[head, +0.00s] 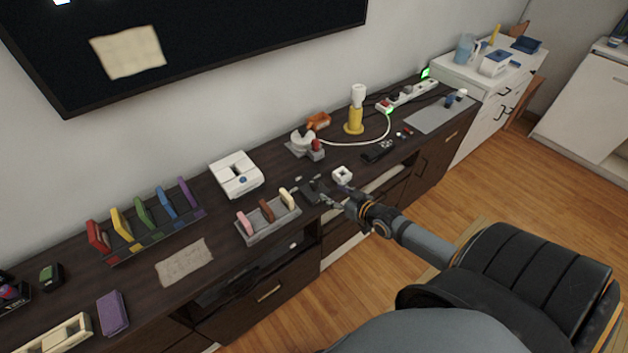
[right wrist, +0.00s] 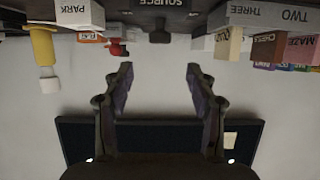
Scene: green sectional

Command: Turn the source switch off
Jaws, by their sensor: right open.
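The source switch (head: 311,186) is a small dark block near the front edge of the dark cabinet in the head view. In the right wrist view, which is upside down, its SOURCE label (right wrist: 173,3) shows at the top edge, with a dark stub (right wrist: 160,35) just beneath. My right gripper (head: 328,200) is close to the switch, partly overlapping it in the head view. In the right wrist view the right gripper (right wrist: 160,75) is open and empty, with the stub centred beyond the gap. I cannot tell the switch position. My left gripper is not in view.
A white PARK block (head: 342,174) stands right of the switch. A grey tray (head: 268,227) with pink, brown and cream pieces stands left. A red-knobbed device (head: 316,148), yellow lamp (head: 354,122) and lit power strip (head: 408,95) are farther back. A television (head: 220,40) hangs above.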

